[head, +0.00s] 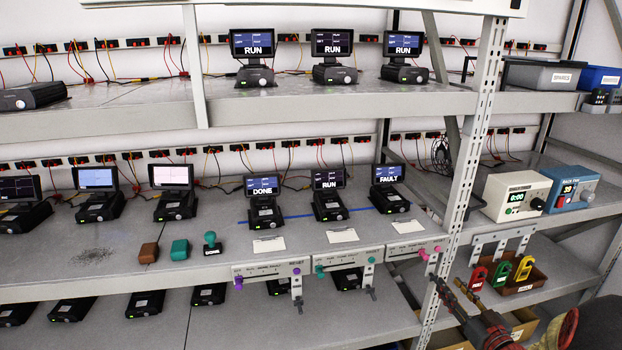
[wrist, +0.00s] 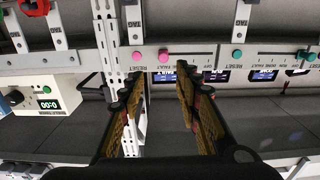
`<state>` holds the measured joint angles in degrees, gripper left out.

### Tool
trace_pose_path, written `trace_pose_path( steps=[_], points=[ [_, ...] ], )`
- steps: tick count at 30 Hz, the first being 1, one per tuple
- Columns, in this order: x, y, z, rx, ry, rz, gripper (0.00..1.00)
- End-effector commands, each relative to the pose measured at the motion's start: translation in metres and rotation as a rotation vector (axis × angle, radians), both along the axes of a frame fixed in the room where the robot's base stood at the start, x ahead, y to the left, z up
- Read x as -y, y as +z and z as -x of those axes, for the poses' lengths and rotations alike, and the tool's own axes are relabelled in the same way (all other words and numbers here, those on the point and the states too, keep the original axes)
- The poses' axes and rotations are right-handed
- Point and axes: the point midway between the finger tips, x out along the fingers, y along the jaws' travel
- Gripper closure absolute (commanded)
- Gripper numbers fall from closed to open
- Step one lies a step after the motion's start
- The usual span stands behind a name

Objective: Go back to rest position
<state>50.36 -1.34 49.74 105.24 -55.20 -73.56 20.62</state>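My gripper (head: 449,286) is at the lower right in the head view, in front of the perforated rack post and below the shelf edge. In the wrist view my gripper (wrist: 157,88) has its two yellowish fingers apart with nothing between them. The control strip (head: 414,252) with pink knobs is just above and left of it in the head view. The same strip (wrist: 190,58) lies beyond the fingertips in the wrist view. I cannot tell whether a finger touches the post.
The rack post (head: 463,185) stands close to my gripper. Monitors marked DONE (head: 263,188), RUN (head: 328,180) and FAULT (head: 388,174) stand on the middle shelf. A brown tray (head: 524,286) with red, green and yellow tags is at the right. A burn-in timer box (head: 515,196) stands above it.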

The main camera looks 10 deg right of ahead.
Motion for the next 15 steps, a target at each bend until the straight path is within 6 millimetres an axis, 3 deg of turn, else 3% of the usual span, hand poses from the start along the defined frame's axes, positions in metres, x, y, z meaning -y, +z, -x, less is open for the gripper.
trace_pose_path(
  steps=[4,7,10,15],
  points=[
    [0.018,-0.033,0.003,-0.122,-0.067,0.030,0.67],
    [0.040,-0.078,0.019,-0.286,-0.170,0.032,0.67],
    [0.064,-0.113,0.046,-0.463,-0.284,0.029,0.67],
    [0.081,-0.132,0.098,-0.726,-0.443,0.018,0.67]
  ],
)
